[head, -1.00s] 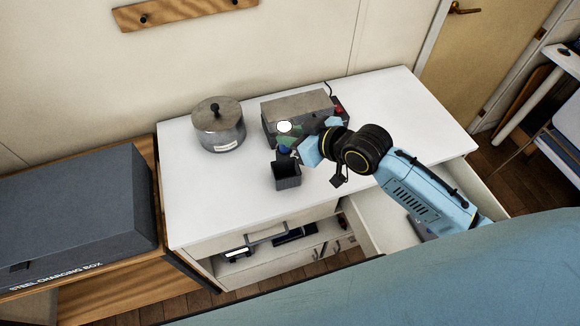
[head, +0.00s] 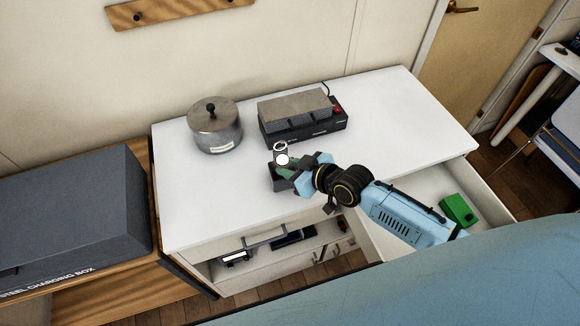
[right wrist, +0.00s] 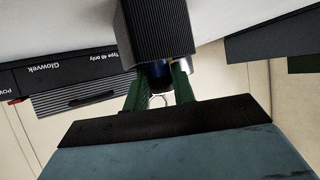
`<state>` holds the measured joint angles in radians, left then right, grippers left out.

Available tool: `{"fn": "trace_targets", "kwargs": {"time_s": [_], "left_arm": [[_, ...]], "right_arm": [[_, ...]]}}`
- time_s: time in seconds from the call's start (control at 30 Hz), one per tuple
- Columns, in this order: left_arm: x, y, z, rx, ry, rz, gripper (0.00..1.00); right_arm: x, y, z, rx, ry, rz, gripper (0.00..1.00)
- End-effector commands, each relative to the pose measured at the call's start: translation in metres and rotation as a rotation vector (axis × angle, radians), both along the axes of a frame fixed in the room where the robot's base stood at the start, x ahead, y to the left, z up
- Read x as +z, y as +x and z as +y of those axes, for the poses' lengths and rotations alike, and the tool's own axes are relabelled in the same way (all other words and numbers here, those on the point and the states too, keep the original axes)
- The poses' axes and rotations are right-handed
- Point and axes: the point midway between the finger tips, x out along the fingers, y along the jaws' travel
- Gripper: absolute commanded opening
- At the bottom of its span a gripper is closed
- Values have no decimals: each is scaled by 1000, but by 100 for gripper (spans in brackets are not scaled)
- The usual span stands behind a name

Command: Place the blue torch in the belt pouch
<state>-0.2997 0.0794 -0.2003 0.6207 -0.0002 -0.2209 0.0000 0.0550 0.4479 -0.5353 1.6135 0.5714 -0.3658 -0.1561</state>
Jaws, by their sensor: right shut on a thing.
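The blue torch (right wrist: 157,75) is upright between the green fingers of my right gripper (head: 287,166). In the head view its pale round top end (head: 282,160) faces up. The belt pouch (head: 277,184) is a small dark open box on the white counter. It shows as a ribbed black block in the right wrist view (right wrist: 158,28). The torch's lower part meets the pouch's mouth and is hidden there; how deep it sits I cannot tell. My right gripper is shut on the torch. My left gripper is not in view.
A metal pot (head: 215,128) and a black charger (head: 305,128) stand behind the pouch on the counter (head: 400,105). An open drawer at the right holds a green box (head: 458,210). A steel charging box (head: 70,215) stands at the left. The counter's left front is clear.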

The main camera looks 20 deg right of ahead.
Motion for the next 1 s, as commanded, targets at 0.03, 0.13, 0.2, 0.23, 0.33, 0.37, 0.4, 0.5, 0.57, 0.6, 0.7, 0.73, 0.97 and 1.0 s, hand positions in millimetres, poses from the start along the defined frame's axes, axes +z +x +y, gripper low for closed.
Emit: {"fn": "trace_targets", "kwargs": {"time_s": [0.03, 0.13, 0.2, 0.23, 0.33, 0.37, 0.4, 0.5, 0.57, 0.6, 0.7, 0.73, 0.97, 1.0], "left_arm": [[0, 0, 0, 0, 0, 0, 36], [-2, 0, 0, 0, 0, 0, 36], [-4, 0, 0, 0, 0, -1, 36], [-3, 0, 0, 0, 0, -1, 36], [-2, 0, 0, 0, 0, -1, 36], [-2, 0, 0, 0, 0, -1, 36], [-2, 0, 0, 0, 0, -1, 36], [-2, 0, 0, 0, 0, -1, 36], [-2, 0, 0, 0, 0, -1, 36], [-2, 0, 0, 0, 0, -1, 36], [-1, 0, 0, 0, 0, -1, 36], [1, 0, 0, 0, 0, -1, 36], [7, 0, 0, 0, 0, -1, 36], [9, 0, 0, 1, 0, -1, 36]], "right_arm": [[1, 0, 0, 0, 1, -1, 2], [-2, 0, 0, 0, 1, -1, 2], [-5, 0, 0, 0, 0, 0, 2], [-4, 0, 0, 0, -1, 1, 29], [-3, 0, 0, 0, 0, 0, 43], [-3, 0, 0, 0, 0, 0, 46], [-3, 0, 0, 0, -1, 1, 48], [-3, 0, 0, 0, -1, 1, 48], [-3, 0, 0, 0, -1, 1, 48], [-3, 0, 0, 0, -1, 1, 48], [-1, 0, 0, 0, 0, 0, 48], [1, 0, 0, 0, 0, 0, 48], [18, -27, -17, 2, -3, 3, 48], [22, -35, -22, 1, -2, 3, 48]]}}
